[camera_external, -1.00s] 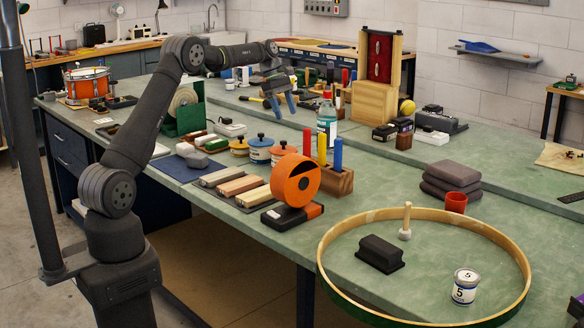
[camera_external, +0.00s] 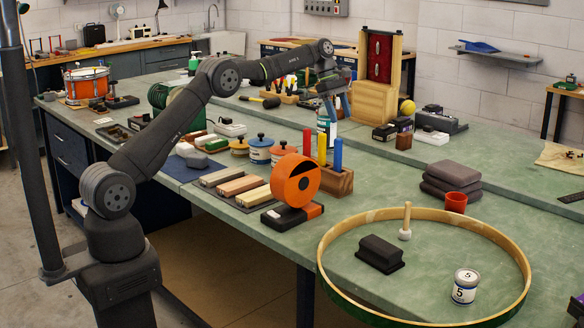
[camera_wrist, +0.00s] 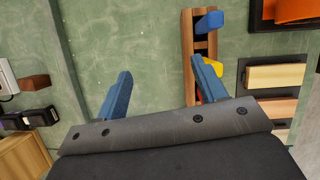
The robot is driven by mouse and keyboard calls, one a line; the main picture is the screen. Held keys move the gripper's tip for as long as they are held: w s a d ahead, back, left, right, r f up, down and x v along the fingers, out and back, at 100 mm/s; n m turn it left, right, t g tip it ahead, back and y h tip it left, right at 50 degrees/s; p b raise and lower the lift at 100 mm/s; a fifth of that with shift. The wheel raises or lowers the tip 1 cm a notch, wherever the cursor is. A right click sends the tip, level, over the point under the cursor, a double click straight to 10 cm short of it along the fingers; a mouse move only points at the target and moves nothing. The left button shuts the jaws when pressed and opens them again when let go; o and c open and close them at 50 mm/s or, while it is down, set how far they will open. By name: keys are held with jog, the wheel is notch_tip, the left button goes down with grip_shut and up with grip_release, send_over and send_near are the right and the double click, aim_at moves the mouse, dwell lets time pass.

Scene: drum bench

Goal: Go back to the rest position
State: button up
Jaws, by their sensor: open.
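My gripper (camera_external: 338,107) is above the bench, over the area behind the wooden block with coloured handles and in front of the tall wooden stand.
The handle block (camera_external: 340,180) and orange tape dispenser (camera_external: 295,181) stand near the front edge. The tall wooden stand (camera_external: 375,100) rises behind the gripper. A large hoop (camera_external: 340,232) lies at the right, around a black block (camera_external: 380,254) and a numbered can (camera_external: 465,286).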

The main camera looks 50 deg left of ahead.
jog(key=d+f, duration=0.1)
jog(key=d, duration=1)
jog(key=shift+w+d+f, duration=0.2)
jog(key=shift+d+f, duration=0.05)
